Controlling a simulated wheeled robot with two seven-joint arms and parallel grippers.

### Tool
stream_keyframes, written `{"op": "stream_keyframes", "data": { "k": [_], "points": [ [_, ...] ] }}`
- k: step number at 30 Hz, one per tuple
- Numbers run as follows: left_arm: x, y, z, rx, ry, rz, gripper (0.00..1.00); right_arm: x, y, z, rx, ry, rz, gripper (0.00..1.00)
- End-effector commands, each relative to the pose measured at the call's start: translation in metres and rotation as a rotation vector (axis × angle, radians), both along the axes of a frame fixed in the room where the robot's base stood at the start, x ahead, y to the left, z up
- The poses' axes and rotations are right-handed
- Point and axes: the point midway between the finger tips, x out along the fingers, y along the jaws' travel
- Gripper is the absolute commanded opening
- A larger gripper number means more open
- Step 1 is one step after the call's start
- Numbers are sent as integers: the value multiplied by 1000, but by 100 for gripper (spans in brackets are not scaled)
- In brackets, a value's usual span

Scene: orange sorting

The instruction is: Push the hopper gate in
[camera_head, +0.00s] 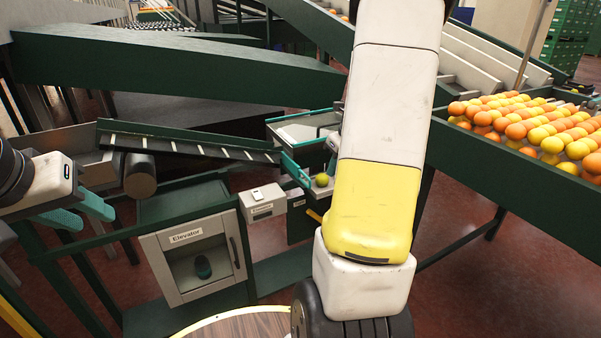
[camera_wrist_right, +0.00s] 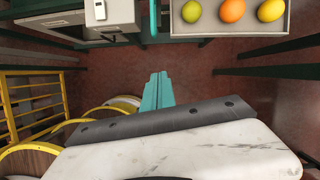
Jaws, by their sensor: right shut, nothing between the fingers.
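My right gripper (camera_wrist_right: 157,92) shows in the right wrist view with its teal fingers together and nothing between them. In the head view my right arm crosses the middle and its fingers are hidden. A teal bar (camera_head: 295,170) stands at the left end of a small fruit tray (camera_head: 327,190). It also shows in the right wrist view (camera_wrist_right: 153,20), ahead of and apart from the fingers. I cannot tell whether this bar is the hopper gate. My left gripper (camera_head: 93,220) is at the left edge of the head view, its teal fingers apart and empty.
The small tray (camera_wrist_right: 238,33) holds a green, an orange and a yellow fruit. Left of it are a button box (camera_head: 262,203) and the Elevator cabinet (camera_head: 188,258). A dark conveyor (camera_head: 190,145) slopes behind. A large green fruit bin (camera_head: 510,165) stands right. Red floor is open at lower right.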

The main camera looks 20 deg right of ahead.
Motion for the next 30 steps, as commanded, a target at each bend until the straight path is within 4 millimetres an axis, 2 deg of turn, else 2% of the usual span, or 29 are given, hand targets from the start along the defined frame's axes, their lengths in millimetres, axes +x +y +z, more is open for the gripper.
{"op": "stream_keyframes", "data": {
  "k": [5, 15, 18, 21, 30],
  "points": [
    [0, 0, 0, 0, 0, 0, 36, 8, 3, -26, 0, 4, 2, 0],
    [0, 0, 0, 0, 0, 0, 36, 32, 10, -93, 2, 4, 4, 0],
    [0, 0, 0, 0, 0, 0, 36, 51, 16, -90, -3, -2, 11, 0],
    [0, 0, 0, 0, 0, 0, 36, 62, 19, -90, -2, -1, 9, 0],
    [0, 0, 0, 0, 0, 0, 36, 71, 22, -90, -1, -1, 7, 0]
  ]
}}
